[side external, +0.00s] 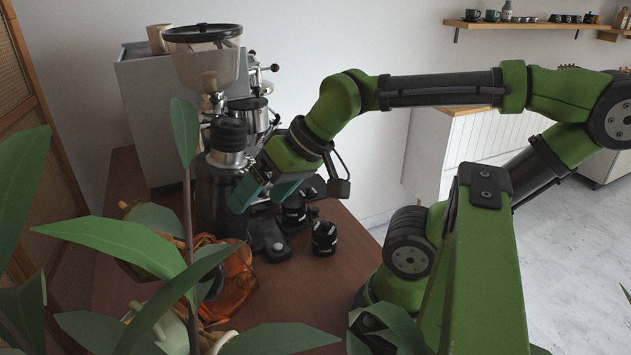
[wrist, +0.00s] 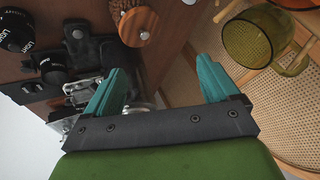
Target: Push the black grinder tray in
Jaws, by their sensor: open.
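The grinder (side external: 208,185) stands on the wooden counter, with a black lower body and a clear hopper on top. A flat black piece (side external: 268,240), which looks like the grinder tray, sticks out at its foot on the right. What looks like the same black part shows in the wrist view (wrist: 80,45) at upper left; I cannot tell how far out it sits. My gripper (side external: 264,194) is open and empty, tilted down beside the grinder above the tray. Its teal fingers are spread in the wrist view (wrist: 163,68), with nothing between them.
A black round tamper-like item (side external: 324,238) stands right of the tray. An amber glass vessel (side external: 236,285) sits in front, partly behind plant leaves (side external: 120,245). A wooden-backed round brush (wrist: 138,24) and amber cup (wrist: 258,38) show in the wrist view.

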